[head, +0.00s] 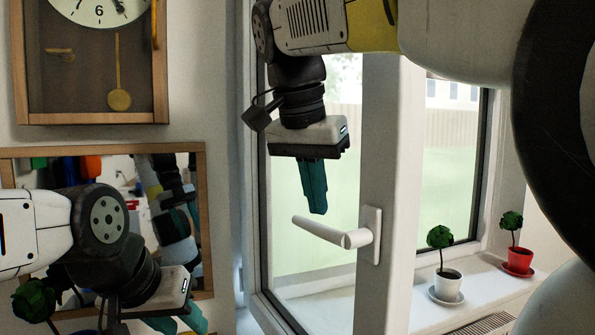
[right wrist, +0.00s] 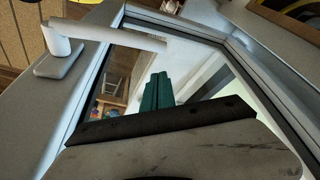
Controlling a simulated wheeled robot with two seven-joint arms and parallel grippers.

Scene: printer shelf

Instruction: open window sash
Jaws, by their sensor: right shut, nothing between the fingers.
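The white window sash (head: 378,170) stands swung inward, with a gap to the right of its stile. Its white handle (head: 335,232) is turned horizontal, with the grip pointing left. The handle also shows at the upper left of the right wrist view (right wrist: 110,36). My right gripper (head: 317,208) points down in front of the sash's glass, just above the handle grip in the head view and apart from it. Its teal fingers are shut together and empty (right wrist: 157,88). My left gripper (head: 185,322) is low at the left, its fingertips partly cut off by the bottom edge.
A plant in a white pot (head: 447,286) and one in a red pot (head: 519,261) stand on the sill (head: 480,275) right of the sash. A pendulum clock (head: 88,65) and a wood-framed mirror (head: 203,225) hang at the left. My right arm crosses the upper right.

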